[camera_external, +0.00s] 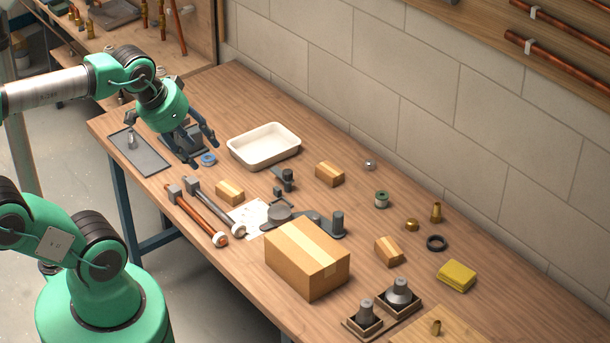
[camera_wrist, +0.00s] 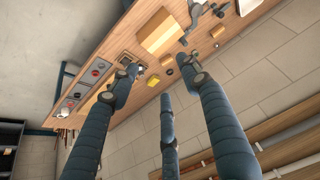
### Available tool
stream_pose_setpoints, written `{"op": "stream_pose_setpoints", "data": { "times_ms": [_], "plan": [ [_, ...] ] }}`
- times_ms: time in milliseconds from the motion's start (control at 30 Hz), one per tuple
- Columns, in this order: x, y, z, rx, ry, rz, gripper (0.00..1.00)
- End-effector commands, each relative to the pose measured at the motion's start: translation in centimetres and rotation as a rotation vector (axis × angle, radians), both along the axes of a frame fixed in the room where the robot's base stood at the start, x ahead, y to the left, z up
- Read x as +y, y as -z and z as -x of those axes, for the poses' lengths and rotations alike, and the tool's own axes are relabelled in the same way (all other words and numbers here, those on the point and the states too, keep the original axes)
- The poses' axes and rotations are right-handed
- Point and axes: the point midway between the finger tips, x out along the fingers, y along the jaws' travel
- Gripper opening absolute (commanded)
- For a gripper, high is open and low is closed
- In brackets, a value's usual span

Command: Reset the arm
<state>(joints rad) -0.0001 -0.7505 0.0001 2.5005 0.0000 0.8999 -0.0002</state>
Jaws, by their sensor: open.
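My green arm reaches in from the left in the external view. Whether a fingertip touches the ring or the dark block beneath cannot be told.
A large cardboard box (camera_external: 307,258) stands mid-bench. A flat grey tray (camera_external: 139,151) lies at the left end. A block wall (camera_external: 420,110) runs behind the bench.

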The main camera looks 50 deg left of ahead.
Motion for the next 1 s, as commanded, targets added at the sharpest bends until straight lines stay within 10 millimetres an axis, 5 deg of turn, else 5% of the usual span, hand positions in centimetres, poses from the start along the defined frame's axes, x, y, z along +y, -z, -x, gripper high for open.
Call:
{"op": "stream_pose_setpoints", "data": {
  "times_ms": [267,700,1000],
  "plan": [
    [0.0,1.8,0.0,0.0,0.0,0.0,0.47],
    [0.0,8.5,0.0,0.0,0.0,0.0,0.47],
    [0.0,10.1,0.0,0.0,0.0,0.0,0.47]
  ]
}}
